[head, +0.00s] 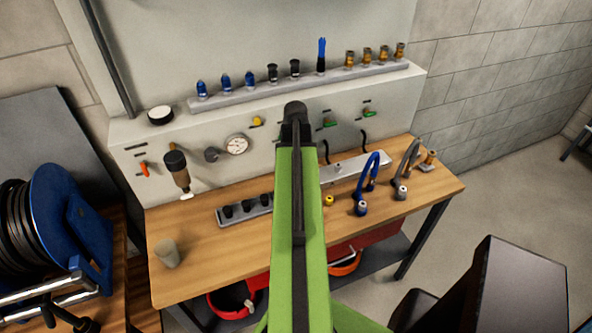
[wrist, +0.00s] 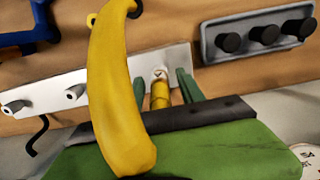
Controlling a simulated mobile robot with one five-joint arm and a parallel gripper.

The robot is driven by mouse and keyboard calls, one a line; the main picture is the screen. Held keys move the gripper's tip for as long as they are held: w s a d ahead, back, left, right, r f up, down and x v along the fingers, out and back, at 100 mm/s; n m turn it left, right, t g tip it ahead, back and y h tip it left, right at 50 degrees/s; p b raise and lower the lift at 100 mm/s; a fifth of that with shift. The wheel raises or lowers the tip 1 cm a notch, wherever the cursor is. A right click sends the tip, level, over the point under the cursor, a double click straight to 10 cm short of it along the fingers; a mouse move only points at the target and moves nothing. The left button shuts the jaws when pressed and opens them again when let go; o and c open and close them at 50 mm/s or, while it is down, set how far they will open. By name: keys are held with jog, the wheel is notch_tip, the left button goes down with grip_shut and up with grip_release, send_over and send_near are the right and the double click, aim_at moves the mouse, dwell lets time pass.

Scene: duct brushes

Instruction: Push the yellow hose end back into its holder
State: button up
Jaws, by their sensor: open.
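The yellow hose (wrist: 118,95) looms large and curved in the wrist view, close to the camera. A short yellow piece, seemingly its end (wrist: 159,96), shows between my gripper's (wrist: 135,82) green fingers, close to the hole in the white holder strip (wrist: 125,78). The right finger is plain; the hose covers much of the left. My gripper is open. Whether the end touches the holder or a finger I cannot tell. In the head view, a small yellow part of the hose (head: 328,200) shows beside my arm, and the holder strip (head: 347,166) is partly hidden behind it.
The blue hose (head: 369,184) and grey hose (head: 410,158) arch to the right of my arm. A grey rail with black knobs (head: 222,218) lies to the left. The bench (head: 205,260) has bare wood in front.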

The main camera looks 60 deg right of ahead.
jog(key=shift+c, duration=0.2)
grip_shut()
jog(key=shift+r, duration=0.15)
dwell(1.3)
jog(key=shift+r+p, duration=2.9)
jog(key=shift+p, duration=0.15)
